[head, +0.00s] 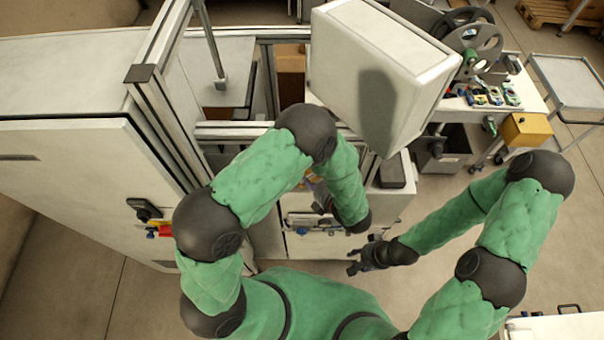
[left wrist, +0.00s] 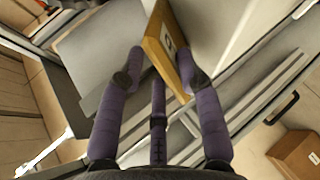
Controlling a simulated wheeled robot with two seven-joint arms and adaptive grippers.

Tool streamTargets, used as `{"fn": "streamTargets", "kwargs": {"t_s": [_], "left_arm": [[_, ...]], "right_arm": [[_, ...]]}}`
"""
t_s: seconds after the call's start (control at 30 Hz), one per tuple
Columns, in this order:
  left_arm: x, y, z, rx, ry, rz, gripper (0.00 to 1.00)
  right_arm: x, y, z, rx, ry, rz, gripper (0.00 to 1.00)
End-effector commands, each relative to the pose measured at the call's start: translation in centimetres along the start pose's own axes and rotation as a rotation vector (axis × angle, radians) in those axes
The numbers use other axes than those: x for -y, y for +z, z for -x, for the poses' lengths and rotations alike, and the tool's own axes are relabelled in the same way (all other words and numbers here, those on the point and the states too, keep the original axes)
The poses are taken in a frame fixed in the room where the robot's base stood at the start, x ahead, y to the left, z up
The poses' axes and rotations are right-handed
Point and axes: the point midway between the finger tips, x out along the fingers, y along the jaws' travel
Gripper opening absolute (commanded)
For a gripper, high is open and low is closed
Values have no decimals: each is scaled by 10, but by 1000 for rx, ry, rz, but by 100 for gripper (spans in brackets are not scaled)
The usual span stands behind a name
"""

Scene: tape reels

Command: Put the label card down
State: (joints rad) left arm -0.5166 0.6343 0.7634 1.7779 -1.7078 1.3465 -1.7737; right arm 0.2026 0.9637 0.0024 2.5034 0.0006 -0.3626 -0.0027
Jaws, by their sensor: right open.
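The label card (left wrist: 163,38) is an orange-brown board with a small white and dark mark. In the left wrist view it stands tilted between the fingertips of my left gripper (left wrist: 160,78), its lower corner by the right finger, and the gripper looks shut on it. The contact at the left finger is unclear. In the head view my left gripper (head: 322,197) is mostly hidden behind my arm, and I cannot make out the card there. My right gripper (head: 364,259) is open and empty, low over the floor.
A large pale box-shaped housing (head: 375,65) stands behind my arms. A white cabinet (head: 90,175) with a metal frame is at left. A bench with reels (head: 478,42) and a yellow box (head: 527,130) are at right. A cardboard box (left wrist: 298,152) shows in the left wrist view.

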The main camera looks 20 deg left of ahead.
Motion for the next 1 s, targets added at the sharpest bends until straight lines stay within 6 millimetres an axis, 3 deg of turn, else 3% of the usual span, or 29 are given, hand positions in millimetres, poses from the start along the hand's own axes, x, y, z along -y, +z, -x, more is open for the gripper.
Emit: {"fn": "streamTargets", "kwargs": {"t_s": [0.23,0.67,0.87,1.0], "left_arm": [[-2,1,25,2,1,-1,35],[-1,0,30,0,0,0,35],[-24,0,52,2,1,0,35],[-36,1,68,4,2,2,35]], "right_arm": [[4,0,12,0,0,0,44],[5,1,15,0,0,0,44],[14,2,39,0,0,0,44],[13,1,36,0,0,0,44]]}}
